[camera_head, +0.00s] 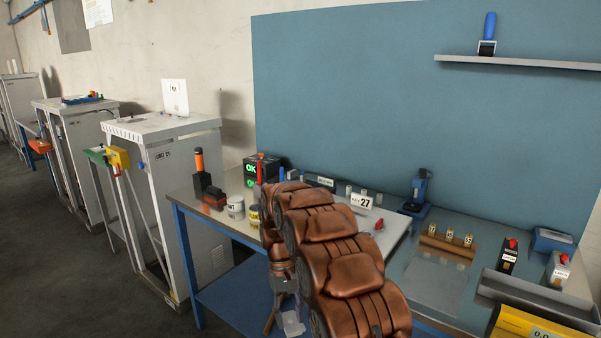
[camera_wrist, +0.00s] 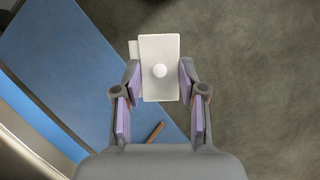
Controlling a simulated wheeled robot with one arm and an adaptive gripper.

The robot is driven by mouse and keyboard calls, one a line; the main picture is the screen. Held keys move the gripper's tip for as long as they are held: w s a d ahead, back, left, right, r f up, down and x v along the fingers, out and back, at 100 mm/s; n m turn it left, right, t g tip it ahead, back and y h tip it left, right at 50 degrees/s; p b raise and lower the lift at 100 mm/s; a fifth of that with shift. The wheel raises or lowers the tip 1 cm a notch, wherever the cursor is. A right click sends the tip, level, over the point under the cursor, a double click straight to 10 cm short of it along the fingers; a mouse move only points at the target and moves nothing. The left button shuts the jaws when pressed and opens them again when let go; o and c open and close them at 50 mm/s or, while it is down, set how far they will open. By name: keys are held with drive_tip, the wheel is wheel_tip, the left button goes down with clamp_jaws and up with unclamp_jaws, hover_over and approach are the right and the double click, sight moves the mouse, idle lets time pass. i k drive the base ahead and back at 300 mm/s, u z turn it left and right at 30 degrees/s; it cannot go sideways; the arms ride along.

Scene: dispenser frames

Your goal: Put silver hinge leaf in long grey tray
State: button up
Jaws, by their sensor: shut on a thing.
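My gripper (camera_wrist: 160,82) is shut on a pale silver plate, the hinge leaf (camera_wrist: 160,55), with a round light spot in its middle. The leaf sits between both fingertips and sticks out past them. In the head view my gripper (camera_head: 286,306) hangs low in front of the bench edge, partly behind my copper-coloured arm. The leaf (camera_head: 292,324) shows there as a small pale piece at its lower end. The long grey tray (camera_head: 540,298) lies on the right part of the bench, apart from my gripper; its lower right end is cut by the frame.
A blue lower shelf (camera_wrist: 60,60) and bare floor (camera_wrist: 260,80) lie below my gripper. A yellow device (camera_head: 530,324) stands in front of the tray. Black (camera_head: 508,257) and white (camera_head: 557,270) red-topped items stand near it. A brown block (camera_head: 446,246) holds small pieces.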

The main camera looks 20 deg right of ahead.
sight(517, 298)
drive_tip(key=z, duration=0.6)
drive_tip(key=k, duration=1.05)
drive_tip(key=z, duration=1.2)
